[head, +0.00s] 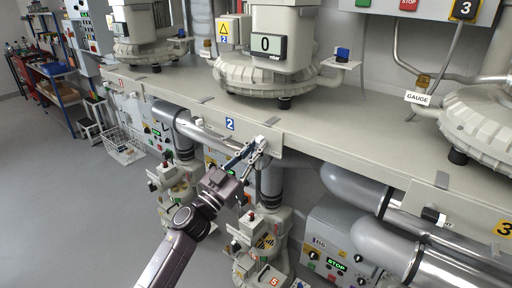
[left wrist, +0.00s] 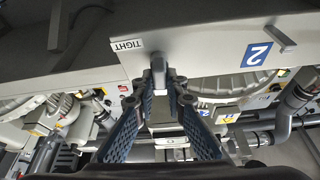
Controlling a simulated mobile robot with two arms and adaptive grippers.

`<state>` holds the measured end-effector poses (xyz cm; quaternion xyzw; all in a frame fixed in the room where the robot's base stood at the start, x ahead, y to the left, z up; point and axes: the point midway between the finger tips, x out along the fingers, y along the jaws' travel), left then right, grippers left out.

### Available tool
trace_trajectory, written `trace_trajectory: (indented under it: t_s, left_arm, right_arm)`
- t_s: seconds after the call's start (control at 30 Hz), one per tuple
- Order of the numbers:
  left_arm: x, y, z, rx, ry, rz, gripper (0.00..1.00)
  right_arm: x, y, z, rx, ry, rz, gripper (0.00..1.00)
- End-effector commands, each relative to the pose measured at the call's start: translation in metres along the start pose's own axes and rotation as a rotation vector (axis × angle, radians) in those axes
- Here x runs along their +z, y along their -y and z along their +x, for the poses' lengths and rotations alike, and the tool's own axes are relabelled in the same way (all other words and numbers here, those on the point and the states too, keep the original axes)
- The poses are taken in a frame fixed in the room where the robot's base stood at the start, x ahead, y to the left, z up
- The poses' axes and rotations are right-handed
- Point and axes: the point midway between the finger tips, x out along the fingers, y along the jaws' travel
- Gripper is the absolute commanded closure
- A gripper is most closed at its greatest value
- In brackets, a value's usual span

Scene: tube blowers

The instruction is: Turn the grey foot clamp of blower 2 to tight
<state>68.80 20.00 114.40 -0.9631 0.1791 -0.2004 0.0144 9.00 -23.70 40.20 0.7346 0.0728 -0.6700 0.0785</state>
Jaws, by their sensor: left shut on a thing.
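Blower 2 (head: 265,75) stands on the beige bench (head: 330,135), with a display reading 0. A blue "2" tag (head: 229,124) is on the bench's front face; it also shows in the left wrist view (left wrist: 257,54). My left gripper (head: 259,146) is at that front face, right of the tag. In the left wrist view, my left gripper (left wrist: 160,78) is shut on the grey foot clamp (left wrist: 158,63). A "TIGHT" label (left wrist: 127,44) is just left of the clamp there. The fingers hide part of the clamp, and its exact angle is unclear. My right gripper is not in view.
Below the bench are a dark vertical pipe (head: 271,185), a valve unit (head: 262,240) and a control box (head: 335,245) with a STOP display. Large grey pipes (head: 365,190) run to the right. The floor (head: 75,215) at left is open.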

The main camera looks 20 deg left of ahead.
Motion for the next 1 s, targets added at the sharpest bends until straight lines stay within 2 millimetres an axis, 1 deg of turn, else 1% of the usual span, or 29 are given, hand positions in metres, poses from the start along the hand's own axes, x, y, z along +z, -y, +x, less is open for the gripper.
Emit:
trace_trajectory:
  t_s: [0.27, 0.57, 1.0]
  left_arm:
    - [0.001, -0.001, 0.0, 0.08, 0.003, 0.189, 1.0]
    - [0.001, -0.002, -0.001, 0.19, 0.003, 0.454, 1.0]
    - [0.001, -0.004, -0.001, 0.35, 0.003, 0.841, 1.0]
  right_arm:
    - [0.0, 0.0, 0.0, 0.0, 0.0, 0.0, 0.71]
    - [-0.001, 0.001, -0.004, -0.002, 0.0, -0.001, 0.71]
    - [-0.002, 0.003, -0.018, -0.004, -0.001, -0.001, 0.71]
